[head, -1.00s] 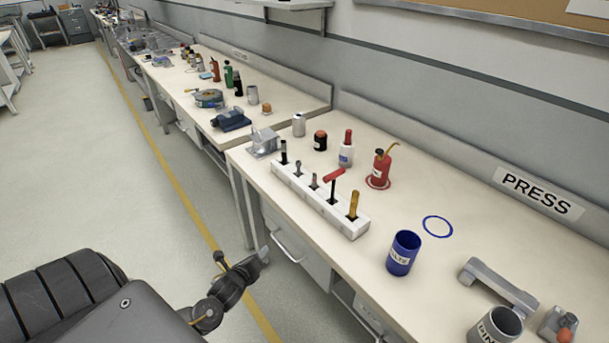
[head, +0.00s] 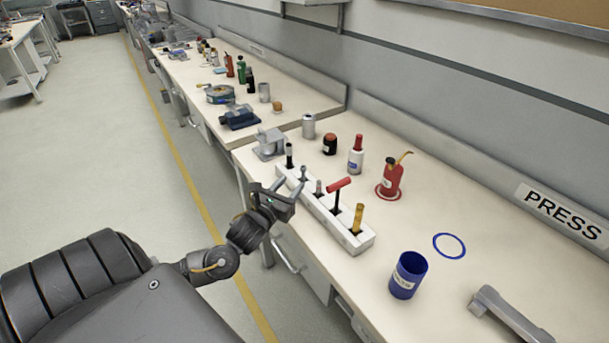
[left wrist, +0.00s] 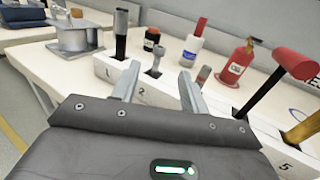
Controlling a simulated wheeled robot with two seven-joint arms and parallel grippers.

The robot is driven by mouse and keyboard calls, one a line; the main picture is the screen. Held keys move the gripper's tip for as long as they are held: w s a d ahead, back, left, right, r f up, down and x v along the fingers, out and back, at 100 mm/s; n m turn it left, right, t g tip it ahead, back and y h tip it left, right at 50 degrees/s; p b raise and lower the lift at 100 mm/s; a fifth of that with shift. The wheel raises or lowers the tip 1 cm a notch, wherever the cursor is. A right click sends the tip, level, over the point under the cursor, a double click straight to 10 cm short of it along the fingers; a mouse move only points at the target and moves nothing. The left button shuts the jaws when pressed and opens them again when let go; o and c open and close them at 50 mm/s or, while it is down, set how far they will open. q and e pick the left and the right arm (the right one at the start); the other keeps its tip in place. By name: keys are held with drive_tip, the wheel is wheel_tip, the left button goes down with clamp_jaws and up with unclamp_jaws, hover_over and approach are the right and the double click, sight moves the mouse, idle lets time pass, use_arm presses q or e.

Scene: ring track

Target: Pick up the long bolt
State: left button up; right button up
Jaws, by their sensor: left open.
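A white rack (head: 325,212) with numbered slots stands on the bench and holds several upright pieces. A grey metal piece with a rounded head, which looks like the long bolt (head: 303,173), stands in slot 2; it also shows in the left wrist view (left wrist: 158,54). A shorter piece with a reddish-brown top (left wrist: 203,76) stands in slot 3. My left gripper (head: 289,187) is open and empty at the rack's front side. In the left wrist view its fingers (left wrist: 157,78) point toward the rack on either side of slot 2, apart from the bolt. My right gripper is not in view.
Beside the bolt stand a black-handled tool (head: 289,155), a red T-handled tool (head: 339,190) and a yellow-handled tool (head: 357,217). Behind the rack are bottles and a red oil can (head: 392,180). A blue cup (head: 408,275) stands to the right.

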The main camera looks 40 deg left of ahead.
use_arm(q)
drive_tip(key=shift+w+a, duration=0.1)
drive_tip(key=shift+w, duration=0.5)
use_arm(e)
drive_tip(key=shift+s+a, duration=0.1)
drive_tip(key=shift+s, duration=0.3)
